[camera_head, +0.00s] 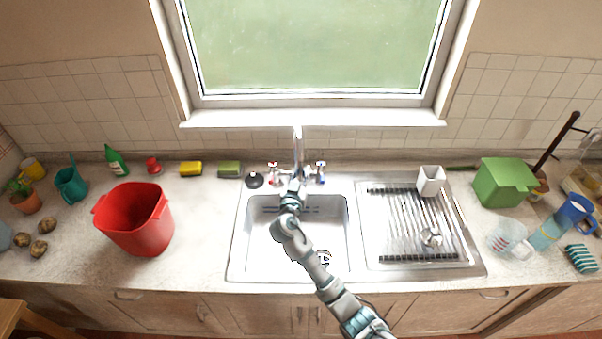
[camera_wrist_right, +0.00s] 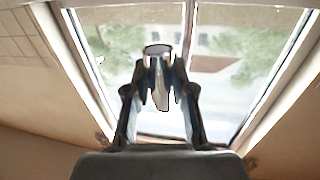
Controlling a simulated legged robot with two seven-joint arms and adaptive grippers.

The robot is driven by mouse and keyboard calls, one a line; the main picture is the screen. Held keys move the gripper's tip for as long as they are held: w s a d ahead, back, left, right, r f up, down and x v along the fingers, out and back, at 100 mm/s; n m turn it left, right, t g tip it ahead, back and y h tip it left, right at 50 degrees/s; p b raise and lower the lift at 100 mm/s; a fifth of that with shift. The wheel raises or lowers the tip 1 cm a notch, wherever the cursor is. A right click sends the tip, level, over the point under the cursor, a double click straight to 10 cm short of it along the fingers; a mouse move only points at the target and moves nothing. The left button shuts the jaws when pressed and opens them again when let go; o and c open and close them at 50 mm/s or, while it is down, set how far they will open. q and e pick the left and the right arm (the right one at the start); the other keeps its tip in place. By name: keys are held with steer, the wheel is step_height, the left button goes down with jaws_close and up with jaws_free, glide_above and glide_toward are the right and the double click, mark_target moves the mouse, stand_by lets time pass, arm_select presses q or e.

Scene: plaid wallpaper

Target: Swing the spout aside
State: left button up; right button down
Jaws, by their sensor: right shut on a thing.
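The metal spout (camera_head: 298,148) rises from the tap behind the sink basin (camera_head: 262,235) and points forward over its back edge. Its two handles stand on either side, one red-marked (camera_head: 273,172) and one blue-marked (camera_head: 321,170). My right gripper (camera_head: 296,186) reaches over the basin and is shut on the spout near its front end. The right wrist view shows the fingers (camera_wrist_right: 160,84) on either side of the spout's shiny end (camera_wrist_right: 157,50). The gripper hides the lower part of the tap in the head view. My left gripper is not in view.
A ribbed drainer (camera_head: 400,225) with a white cup (camera_head: 431,180) lies right of the basin. A black plug (camera_head: 255,180), green sponge (camera_head: 229,168) and yellow sponge (camera_head: 191,168) sit left of the tap. A red bucket (camera_head: 135,220) stands further left. The window (camera_head: 310,50) is behind.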

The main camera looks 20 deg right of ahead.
steer(key=shift+a+f, duration=0.15)
steer(key=shift+a, duration=0.15)
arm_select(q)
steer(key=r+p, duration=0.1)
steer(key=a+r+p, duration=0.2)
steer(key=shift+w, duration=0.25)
arm_select(e)
steer(key=w+d+n+t+y, duration=0.1)
steer(key=w+d+n+y, duration=0.1)
steer(key=d, duration=1)
steer(key=shift+d+f+n+y, duration=0.25)
steer(key=shift+n+y, duration=0.25)
steer(key=shift+y, duration=0.6)
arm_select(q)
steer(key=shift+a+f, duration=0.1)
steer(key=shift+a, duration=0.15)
arm_select(e)
steer(key=shift+a+r+t, duration=0.1)
steer(key=shift+t, duration=0.2)
